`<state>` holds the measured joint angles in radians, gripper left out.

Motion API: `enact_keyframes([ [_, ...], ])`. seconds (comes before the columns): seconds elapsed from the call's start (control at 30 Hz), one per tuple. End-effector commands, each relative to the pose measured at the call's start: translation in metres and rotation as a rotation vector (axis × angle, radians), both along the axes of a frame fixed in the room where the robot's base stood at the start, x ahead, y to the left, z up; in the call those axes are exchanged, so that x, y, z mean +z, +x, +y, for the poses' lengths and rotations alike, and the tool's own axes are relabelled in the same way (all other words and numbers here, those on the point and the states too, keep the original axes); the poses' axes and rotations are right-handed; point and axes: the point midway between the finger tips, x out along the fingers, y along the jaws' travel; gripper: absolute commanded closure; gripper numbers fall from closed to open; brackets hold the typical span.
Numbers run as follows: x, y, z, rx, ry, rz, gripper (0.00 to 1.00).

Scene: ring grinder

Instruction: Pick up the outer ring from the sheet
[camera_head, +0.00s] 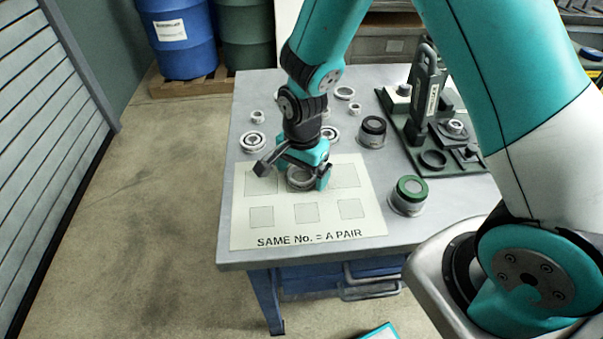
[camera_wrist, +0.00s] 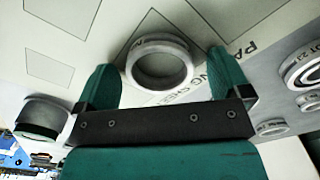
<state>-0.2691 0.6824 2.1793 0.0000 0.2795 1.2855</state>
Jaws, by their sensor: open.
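The outer ring (camera_wrist: 160,62) is a plain grey metal ring lying on the pale sheet (camera_head: 245,228), over a printed square in its upper row. In the head view the ring (camera_head: 299,178) is partly hidden by my gripper. My gripper (camera_head: 292,178) is open and low over the sheet, with one finger on each side of the ring. In the wrist view the ring lies between and slightly beyond the two green fingertips of my gripper (camera_wrist: 162,78). I cannot tell whether either finger touches it.
Several other rings and bearings (camera_head: 253,141) lie behind the sheet. A green-topped round gauge (camera_head: 408,195) and a black-topped one (camera_head: 372,131) stand to the right. A dark green fixture with a lever (camera_head: 432,159) stands at the back right. The sheet's front row is empty.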

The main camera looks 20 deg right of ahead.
Motion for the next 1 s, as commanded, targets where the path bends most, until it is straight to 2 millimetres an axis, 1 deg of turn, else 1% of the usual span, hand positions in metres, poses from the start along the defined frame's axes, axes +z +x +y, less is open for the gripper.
enact_keyframes([
  [0.13, 0.000, 0.000, 0.000, 0.000, 0.000, 0.000, 0.05],
  [0.17, 0.000, 0.000, 0.000, 0.000, 0.000, 0.000, 0.07],
  [0.2, 0.000, 0.000, 0.000, 0.000, 0.000, 0.000, 0.16],
  [0.27, 0.000, 0.000, 0.000, 0.000, 0.000, 0.000, 0.30],
  [0.3, 0.000, 0.000, 0.000, 0.000, 0.000, 0.000, 0.39],
  [0.37, 0.000, 0.000, 0.000, 0.000, 0.000, 0.000, 0.53],
  [0.4, 0.000, 0.000, 0.000, 0.000, 0.000, 0.000, 0.62],
  [0.67, 0.001, 0.000, 0.000, 0.000, 0.000, 0.000, 0.62],
  [0.77, 0.005, 0.000, 0.000, 0.000, 0.001, -0.001, 0.62],
  [0.87, 0.014, 0.001, 0.000, 0.000, 0.001, -0.003, 0.62],
  [0.97, 0.031, 0.001, 0.000, 0.000, 0.001, -0.006, 0.62],
  [1.0, 0.040, 0.002, 0.000, 0.000, 0.003, -0.008, 0.62],
])
